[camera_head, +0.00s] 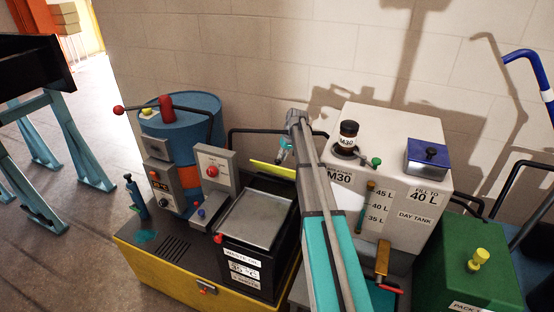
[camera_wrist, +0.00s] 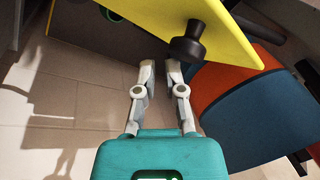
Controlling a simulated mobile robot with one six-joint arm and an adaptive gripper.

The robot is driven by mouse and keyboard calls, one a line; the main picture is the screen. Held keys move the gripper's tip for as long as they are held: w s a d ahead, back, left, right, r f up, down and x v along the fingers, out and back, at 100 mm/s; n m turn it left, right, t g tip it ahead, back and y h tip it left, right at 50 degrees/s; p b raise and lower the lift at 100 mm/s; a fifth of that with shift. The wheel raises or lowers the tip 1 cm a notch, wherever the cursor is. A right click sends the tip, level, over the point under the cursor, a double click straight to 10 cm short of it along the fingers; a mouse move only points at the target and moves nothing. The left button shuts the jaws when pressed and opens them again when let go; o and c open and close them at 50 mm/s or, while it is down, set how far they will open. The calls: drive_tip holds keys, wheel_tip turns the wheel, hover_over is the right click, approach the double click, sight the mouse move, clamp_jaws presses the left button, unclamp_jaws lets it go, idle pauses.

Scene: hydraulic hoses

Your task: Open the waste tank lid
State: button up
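The black tank (camera_head: 248,262) with white labels stands on the yellow-edged base; its small lettering is hard to read. A flat grey metal top (camera_head: 257,218) covers its front part. Behind that, a yellow panel (camera_head: 272,169) shows as a thin tilted strip; I cannot tell for sure that it is the waste tank lid. In the wrist view the yellow panel (camera_wrist: 236,27) carries a black knob (camera_wrist: 188,46). My gripper (camera_wrist: 160,67) is empty, its fingertips a narrow gap apart, beside the knob and not around it. In the head view my gripper (camera_head: 283,155) is small, just above the panel.
A blue drum (camera_head: 188,128) with an orange band stands left of the panel. The white day tank (camera_head: 400,130) and a green box (camera_head: 470,260) stand right. My arm crosses the middle. A black hose (camera_head: 262,130) runs along the wall behind.

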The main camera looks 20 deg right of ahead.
drive_tip(key=shift+o, duration=1.1)
drive_tip(key=shift+a+r, duration=0.1)
drive_tip(key=shift+a, duration=0.15)
drive_tip(key=o, duration=0.4)
drive_tip(key=shift+o, duration=0.3)
